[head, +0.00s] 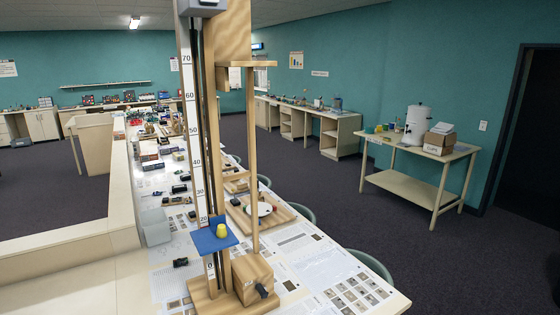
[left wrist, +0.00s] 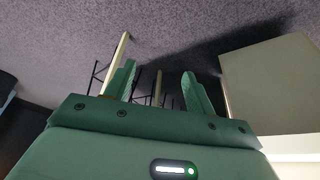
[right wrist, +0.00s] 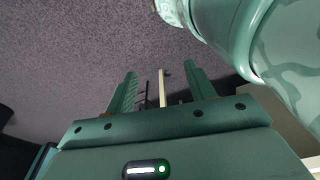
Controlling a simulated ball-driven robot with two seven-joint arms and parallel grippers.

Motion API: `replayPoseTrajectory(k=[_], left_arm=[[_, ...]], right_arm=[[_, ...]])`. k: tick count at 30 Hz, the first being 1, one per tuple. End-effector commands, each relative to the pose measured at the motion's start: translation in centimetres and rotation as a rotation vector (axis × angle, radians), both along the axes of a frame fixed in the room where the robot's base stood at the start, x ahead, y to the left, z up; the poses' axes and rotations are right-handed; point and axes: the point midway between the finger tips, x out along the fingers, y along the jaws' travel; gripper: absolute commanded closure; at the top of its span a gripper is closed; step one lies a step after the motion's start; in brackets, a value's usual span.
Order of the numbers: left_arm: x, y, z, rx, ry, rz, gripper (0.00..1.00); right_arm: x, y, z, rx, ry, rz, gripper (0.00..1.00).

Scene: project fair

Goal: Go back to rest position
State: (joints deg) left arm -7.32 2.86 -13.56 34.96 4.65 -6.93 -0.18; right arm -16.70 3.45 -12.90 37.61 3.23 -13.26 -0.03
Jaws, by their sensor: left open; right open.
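My left gripper (left wrist: 159,82) shows in the left wrist view with its two green fingers apart and nothing between them. Dark floor and thin pale and black legs lie beyond it. My right gripper (right wrist: 160,80) shows in the right wrist view, also with its fingers apart and empty. Carpet and a pale leg are behind it. Neither gripper shows in the head view. In the head view a tall wooden stand with a numbered scale (head: 190,120) rises from the table.
The long table (head: 385,299) holds printed sheets (head: 325,262), a clear bin (head: 155,227) and many small items. Chairs (head: 372,265) line its right side. A side table (head: 415,188) with a white urn (head: 418,126) stands at the right wall. Open carpet (head: 330,195) lies between.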

Motion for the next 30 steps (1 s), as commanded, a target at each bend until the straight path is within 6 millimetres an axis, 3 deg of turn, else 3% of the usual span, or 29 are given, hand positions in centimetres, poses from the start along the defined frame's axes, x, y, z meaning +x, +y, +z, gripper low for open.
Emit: replayPoseTrajectory(k=[1, 3, 9, 13, 15, 19, 29, 30], left_arm=[[-1.6, 0.5, -5.2, 0.017, 0.032, -0.016, 0.45], [-3.6, 1.1, -9.3, 0.039, 0.073, -0.037, 0.45], [-9.4, 2.7, -19.6, 0.083, 0.179, -0.082, 0.45], [-12.7, 3.3, -24.7, 0.095, 0.232, -0.092, 0.45], [-14.0, 3.5, -26.5, 0.098, 0.252, -0.092, 0.45], [-15.6, 3.7, -28.3, 0.099, 0.276, -0.091, 0.45], [-16.0, 3.7, -28.3, 0.098, 0.281, -0.092, 0.45], [-16.0, 3.7, -28.3, 0.098, 0.281, -0.092, 0.57]], right_arm=[[-0.3, -0.4, -4.9, -0.007, 0.005, 0.004, 0.45], [-0.7, -0.8, -8.6, -0.016, 0.012, 0.012, 0.45], [-2.1, -1.8, -18.3, -0.036, 0.037, 0.027, 0.45], [-3.1, -2.3, -23.2, -0.044, 0.057, 0.031, 0.45], [-3.4, -2.5, -25.1, -0.047, 0.065, 0.03, 0.45], [-3.8, -2.6, -26.9, -0.049, 0.074, 0.03, 0.45], [-3.8, -2.6, -26.8, -0.049, 0.074, 0.03, 0.45], [-3.8, -2.6, -26.8, -0.049, 0.074, 0.03, 0.57]])
